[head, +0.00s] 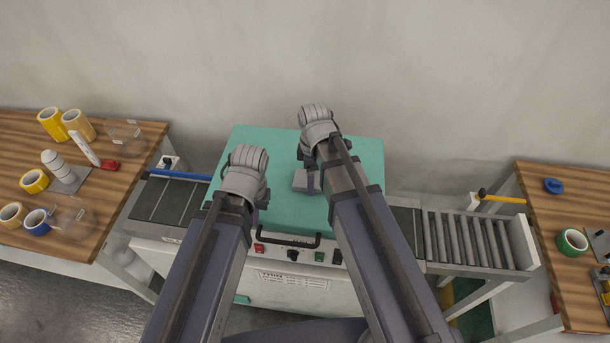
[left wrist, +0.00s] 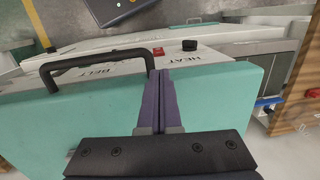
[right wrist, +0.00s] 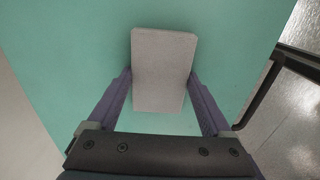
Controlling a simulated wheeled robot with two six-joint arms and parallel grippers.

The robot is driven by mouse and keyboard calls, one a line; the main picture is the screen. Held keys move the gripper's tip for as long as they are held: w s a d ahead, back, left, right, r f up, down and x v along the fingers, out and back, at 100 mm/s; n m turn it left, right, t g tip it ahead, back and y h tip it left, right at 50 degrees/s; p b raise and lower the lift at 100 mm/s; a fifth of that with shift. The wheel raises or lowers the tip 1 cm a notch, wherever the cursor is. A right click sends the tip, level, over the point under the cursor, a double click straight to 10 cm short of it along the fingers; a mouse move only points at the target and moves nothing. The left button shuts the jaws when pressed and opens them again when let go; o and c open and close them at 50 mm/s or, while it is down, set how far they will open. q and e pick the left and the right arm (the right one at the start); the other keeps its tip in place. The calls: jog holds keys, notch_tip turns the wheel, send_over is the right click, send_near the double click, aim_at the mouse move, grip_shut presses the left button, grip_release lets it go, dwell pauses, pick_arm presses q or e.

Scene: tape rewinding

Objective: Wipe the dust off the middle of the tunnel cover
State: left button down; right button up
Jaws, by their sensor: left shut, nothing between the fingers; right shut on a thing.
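The tunnel cover (head: 345,150) is a teal box top over the conveyor, with a black handle (head: 290,240) at its front. My right gripper (right wrist: 160,80) is shut on a grey block-shaped pad (right wrist: 163,60), one finger on each side. In the head view the pad (head: 301,181) is over the middle of the cover, partly hidden by my right arm; I cannot tell whether it touches. My left gripper (left wrist: 160,76) is shut and empty, over the cover's front part near the handle. I cannot make out dust on the visible teal surface.
Rollers (head: 465,238) run out to the right. The right table (head: 550,215) holds a green tape roll (head: 572,241). A wall stands behind.

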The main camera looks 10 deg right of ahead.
jog(key=shift+s+d, duration=0.15)
jog(key=shift+d, duration=0.35)
jog(key=shift+a, duration=0.1)
notch_tip(320, 180, up, 6)
jog(key=p, duration=0.6)
notch_tip(320, 180, up, 3)
jog(key=p, duration=0.3)
dwell(0.4)
